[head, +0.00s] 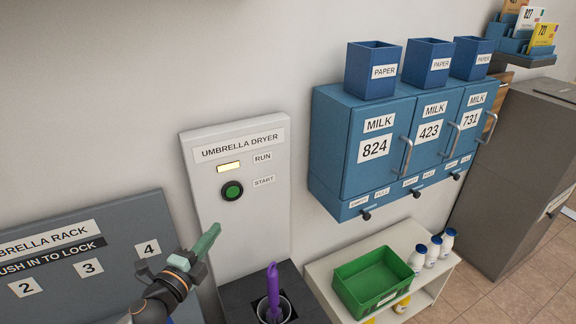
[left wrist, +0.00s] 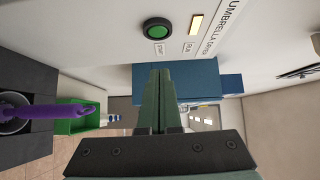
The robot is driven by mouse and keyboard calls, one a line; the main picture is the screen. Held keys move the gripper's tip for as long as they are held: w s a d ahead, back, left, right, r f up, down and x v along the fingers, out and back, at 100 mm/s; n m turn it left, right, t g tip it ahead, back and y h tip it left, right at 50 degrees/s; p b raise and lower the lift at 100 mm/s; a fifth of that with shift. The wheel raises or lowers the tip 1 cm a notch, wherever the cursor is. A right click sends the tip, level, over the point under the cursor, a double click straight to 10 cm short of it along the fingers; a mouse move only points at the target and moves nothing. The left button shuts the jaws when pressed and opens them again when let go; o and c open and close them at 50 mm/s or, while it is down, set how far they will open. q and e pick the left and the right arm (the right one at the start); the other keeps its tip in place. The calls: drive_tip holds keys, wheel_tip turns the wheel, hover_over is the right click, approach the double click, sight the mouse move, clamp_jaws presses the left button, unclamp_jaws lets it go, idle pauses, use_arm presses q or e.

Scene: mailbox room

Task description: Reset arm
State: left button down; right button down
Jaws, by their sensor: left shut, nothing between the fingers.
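My left gripper (head: 208,241) is in front of the lower part of the white umbrella dryer panel (head: 238,223). Its green fingers are shut with nothing between them, and they point up and to the right. In the left wrist view the closed fingers (left wrist: 161,100) fill the middle, apart from the round green start button (left wrist: 158,30). In the head view the green button (head: 232,190) sits above and to the right of the fingertips, below a lit yellow run lamp (head: 228,168). My right gripper is not in view.
A purple umbrella (head: 272,288) stands in the dark dryer base (head: 240,298). A grey umbrella rack (head: 120,240) is at left. Blue milk boxes (head: 340,140) hang at right above a white shelf (head: 322,277) with a green crate (head: 345,284) and several bottles.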

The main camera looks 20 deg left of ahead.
use_arm(q)
drive_tip(key=s+d+f+n+g+h+p, duration=0.1)
drive_tip(key=s+d+f+n+g, duration=0.3)
drive_tip(key=s+d+f+n, duration=0.3)
drive_tip(key=s+d+f+n+g+h+p, duration=0.1)
drive_tip(key=s+d+f+n+g, duration=0.3)
drive_tip(key=s+d+f+n, duration=0.4)
drive_tip(key=s+d+f+h, duration=0.1)
drive_tip(key=s+d+f, duration=0.1)
drive_tip(key=f, duration=0.4)
drive_tip(key=shift+s+d+f+g, duration=0.2)
drive_tip(key=shift+d+f+g, duration=0.2)
drive_tip(key=shift+d, duration=0.5)
drive_tip(key=shift+a, duration=0.1)
idle(0.8)
